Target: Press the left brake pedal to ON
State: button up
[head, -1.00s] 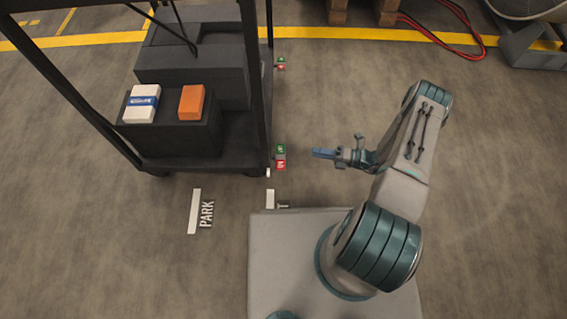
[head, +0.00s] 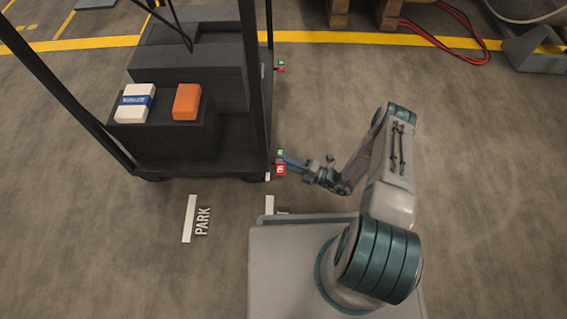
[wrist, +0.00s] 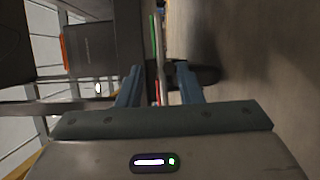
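A cart's near brake pedal (head: 281,163), with a green part and a red part, sticks out low on the right side of the black cart (head: 200,168). A second red-and-green pedal (head: 281,67) shows farther back on the same side. The pictures do not settle which one is called left. My gripper (head: 287,162) has its fingertips right at the near pedal; I cannot tell whether they touch it. In the wrist view my gripper (wrist: 159,68) has its two fingers apart, with a green strip (wrist: 154,35) and a red part (wrist: 157,92) seen between them, partly hidden.
The cart carries a white-and-blue box (head: 134,103) and an orange block (head: 187,102). Its black upright post (head: 252,85) stands close to my gripper. PARK lettering (head: 202,220) marks the floor in front. The floor to the right is clear up to the yellow line.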

jog(key=shift+x, duration=1.5)
jog(key=shift+c, duration=0.3)
grip_shut()
jog(key=shift+s+n+y, duration=0.15)
jog(key=shift+n+y, duration=0.35)
jog(key=shift+n, duration=0.8)
jog(key=shift+o, duration=0.3)
grip_release()
jog(key=p+v, duration=0.2)
jog(key=v, duration=1.2)
jog(key=shift+a, duration=0.1)
